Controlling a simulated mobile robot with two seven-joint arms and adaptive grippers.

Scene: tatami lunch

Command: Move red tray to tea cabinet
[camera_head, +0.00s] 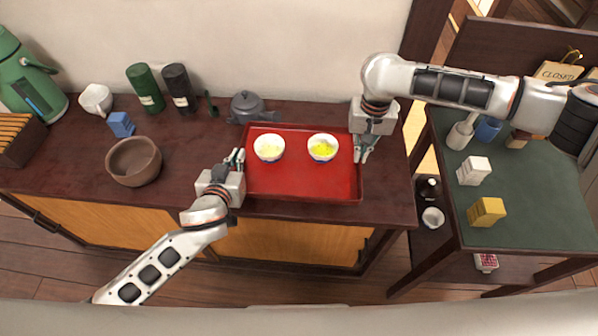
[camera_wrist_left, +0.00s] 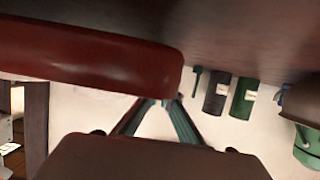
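The red tray (camera_head: 300,181) lies on the dark wooden counter and holds two small bowls. The left bowl (camera_head: 269,148) has pale contents and the right bowl (camera_head: 323,148) has yellow contents. My left gripper (camera_head: 238,155) is at the tray's left edge. In the left wrist view the tray (camera_wrist_left: 90,60) hides part of its converging fingertips (camera_wrist_left: 161,100). My right gripper (camera_head: 363,151) points down at the tray's right edge. Whether either grips the rim is unclear. The tea cabinet seems to be the green-topped stand (camera_head: 535,205) at the right.
A grey teapot (camera_head: 248,107) stands close behind the tray. Dark canisters (camera_head: 146,88), a brown bowl (camera_head: 134,161) and a green flask (camera_head: 30,80) stand to the left. White (camera_head: 474,171) and yellow (camera_head: 487,212) boxes are on the green top. A gap separates counter and stand.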

